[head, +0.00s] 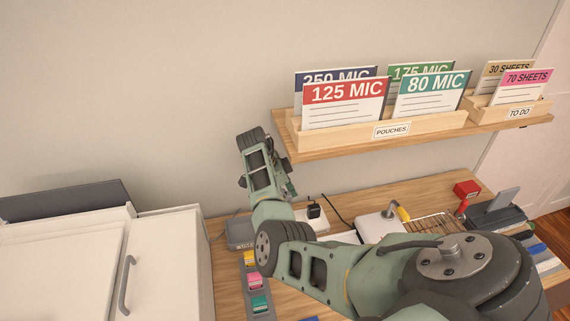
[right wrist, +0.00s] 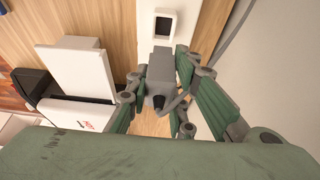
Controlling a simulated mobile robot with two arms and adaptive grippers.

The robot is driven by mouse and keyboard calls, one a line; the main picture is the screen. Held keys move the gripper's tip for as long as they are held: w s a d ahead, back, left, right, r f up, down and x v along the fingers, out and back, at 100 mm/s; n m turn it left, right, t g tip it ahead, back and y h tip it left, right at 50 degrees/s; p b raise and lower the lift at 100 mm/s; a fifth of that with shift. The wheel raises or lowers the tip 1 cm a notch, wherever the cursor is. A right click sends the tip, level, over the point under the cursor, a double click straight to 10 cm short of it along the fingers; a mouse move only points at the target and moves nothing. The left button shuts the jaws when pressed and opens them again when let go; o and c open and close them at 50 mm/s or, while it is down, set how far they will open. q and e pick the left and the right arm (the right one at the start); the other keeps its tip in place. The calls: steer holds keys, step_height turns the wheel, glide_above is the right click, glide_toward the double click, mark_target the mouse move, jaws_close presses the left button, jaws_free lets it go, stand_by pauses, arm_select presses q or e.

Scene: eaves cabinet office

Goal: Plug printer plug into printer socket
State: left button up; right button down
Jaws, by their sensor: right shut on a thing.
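My right gripper (right wrist: 158,82) is shut on a grey block-shaped plug (right wrist: 160,72), seen in the right wrist view between the green finger pads. A dark round opening or cable end shows on the plug's near side. Beyond the plug, a white strip carries a socket (right wrist: 163,22) with a dark recess. The plug points toward this strip; whether they touch cannot be told. In the head view my right gripper (head: 284,186) is mostly hidden behind its own wrist, and the plug cannot be made out. My left gripper is not in view.
A white power strip (head: 304,216) with a black plug (head: 314,211) stands on the wooden desk. A wooden shelf (head: 375,149) with pouch packs hangs above. A white device (right wrist: 80,112) with a red label lies left of the gripper. A white cabinet (head: 170,265) stands left.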

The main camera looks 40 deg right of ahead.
steer(key=shift+s+f+b, duration=0.1)
steer(key=shift+f+b, duration=0.55)
step_height(320, 180, down, 3)
steer(key=shift+f+b, duration=0.2)
steer(key=shift+b, duration=1.05)
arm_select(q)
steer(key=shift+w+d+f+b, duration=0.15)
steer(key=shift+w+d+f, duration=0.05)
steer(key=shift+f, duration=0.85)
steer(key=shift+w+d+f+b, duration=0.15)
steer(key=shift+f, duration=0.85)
arm_select(e)
steer(key=shift+f, duration=0.5)
arm_select(q)
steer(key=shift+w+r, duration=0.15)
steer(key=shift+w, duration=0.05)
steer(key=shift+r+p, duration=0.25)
steer(key=shift+p, duration=0.1)
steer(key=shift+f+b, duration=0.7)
arm_select(e)
steer(key=shift+f, duration=0.8)
steer(key=c, duration=1.5)
jaws_free()
steer(key=shift+o, duration=0.2)
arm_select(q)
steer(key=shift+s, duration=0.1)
